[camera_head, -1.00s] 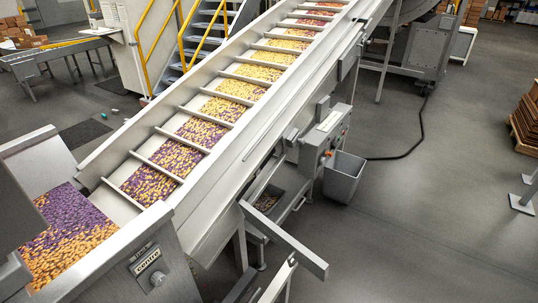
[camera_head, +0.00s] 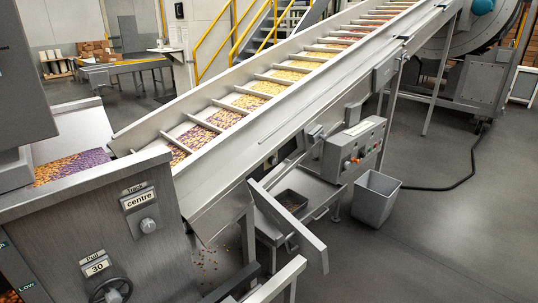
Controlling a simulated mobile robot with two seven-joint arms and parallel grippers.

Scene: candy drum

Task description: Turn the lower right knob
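A round grey knob (camera_head: 148,225) sits on the grey machine front at left, below a label reading "centre". Lower on that front, a dark handwheel (camera_head: 112,291) is below a label reading "30" and is partly cut off by the bottom edge. A grey control box (camera_head: 352,150) beside the conveyor carries several small knobs or buttons, one of them orange-red (camera_head: 347,165). They are too small to read their settings. I cannot tell which control is the lower right knob. Neither of my grippers is in view.
The sloping conveyor (camera_head: 230,118) carries purple and yellow candy up to the right. A grey bin (camera_head: 375,198) stands on the floor beside the control box. Metal beams (camera_head: 290,230) jut out at the bottom middle. The floor at right is open, crossed by a black cable (camera_head: 440,188).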

